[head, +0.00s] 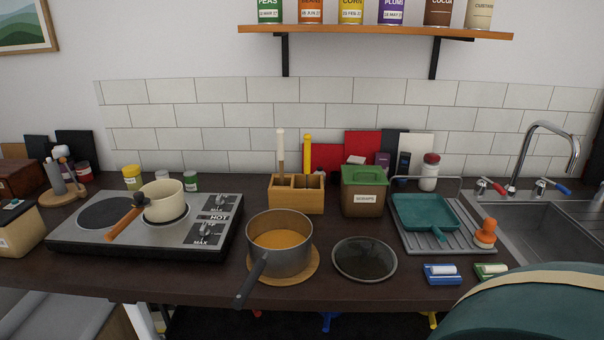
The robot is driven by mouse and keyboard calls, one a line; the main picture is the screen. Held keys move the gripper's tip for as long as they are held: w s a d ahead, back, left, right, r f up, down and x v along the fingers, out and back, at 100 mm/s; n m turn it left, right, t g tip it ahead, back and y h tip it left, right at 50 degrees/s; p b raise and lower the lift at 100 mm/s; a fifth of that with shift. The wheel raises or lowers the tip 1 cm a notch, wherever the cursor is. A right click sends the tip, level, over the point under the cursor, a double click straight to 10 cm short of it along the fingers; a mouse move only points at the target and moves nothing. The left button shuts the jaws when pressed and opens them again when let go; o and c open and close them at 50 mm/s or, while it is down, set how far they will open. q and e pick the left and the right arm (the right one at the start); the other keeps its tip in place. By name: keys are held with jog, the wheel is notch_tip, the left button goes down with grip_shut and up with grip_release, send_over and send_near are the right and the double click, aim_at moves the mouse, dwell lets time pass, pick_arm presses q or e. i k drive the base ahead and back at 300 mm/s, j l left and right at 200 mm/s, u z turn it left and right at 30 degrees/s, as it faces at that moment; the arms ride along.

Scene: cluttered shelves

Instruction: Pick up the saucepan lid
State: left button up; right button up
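The saucepan lid (364,259) is a round, dark, see-through disc with a pale rim. It lies flat on the dark counter near the front edge. Just left of it, the grey saucepan (280,246) stands upright on a round wooden mat (312,268), with orange contents showing. Its dark handle points toward the front left and reaches past the counter edge. The lid is apart from the saucepan, and nothing covers it. I cannot make out a knob on the lid. Neither of my grippers is in view.
A hob (70,235) with a cream pan (163,203) stands left. Behind the lid is a green-lidded scraps bin (363,190). Right are a drying rack (447,241), a blue clip-like item (442,274) and the sink (548,234). A large dark green rounded object (545,308) fills the bottom right.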

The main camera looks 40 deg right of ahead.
aim_at(364, 259)
jog(key=z, duration=1.65)
